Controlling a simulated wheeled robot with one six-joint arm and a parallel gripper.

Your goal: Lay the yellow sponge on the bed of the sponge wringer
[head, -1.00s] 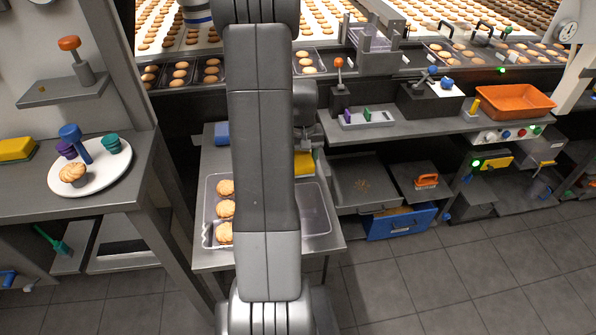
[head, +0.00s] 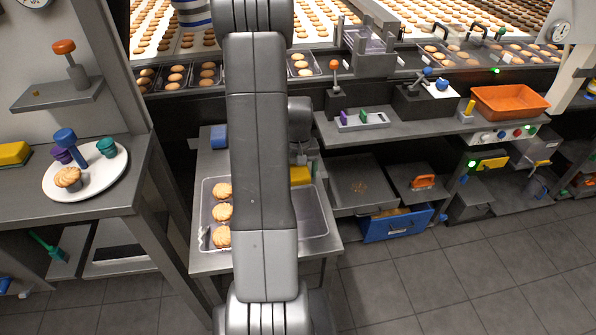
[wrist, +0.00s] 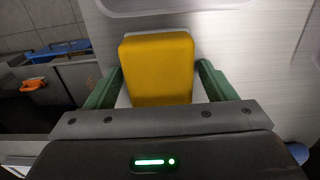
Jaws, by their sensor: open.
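The yellow sponge (wrist: 158,68) lies between the two green fingers of my gripper (wrist: 160,72) in the wrist view. The fingers are open, one along each side of it, with narrow gaps. A pale edge (wrist: 156,32) shows just beyond the sponge; I cannot tell how much of the wringer bed it belongs to. In the head view a yellow patch (head: 300,175), apparently this sponge, shows on the metal table (head: 215,165) just right of my arm. My arm hides most of the gripper and wringer there.
A clear tray (head: 316,225) with several biscuits stands on the table's near part. A blue block (head: 219,137) is at its far left. Another yellow block (head: 14,153) and a white plate (head: 105,182) are on the left counter. A shelf (head: 400,130) runs along the right.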

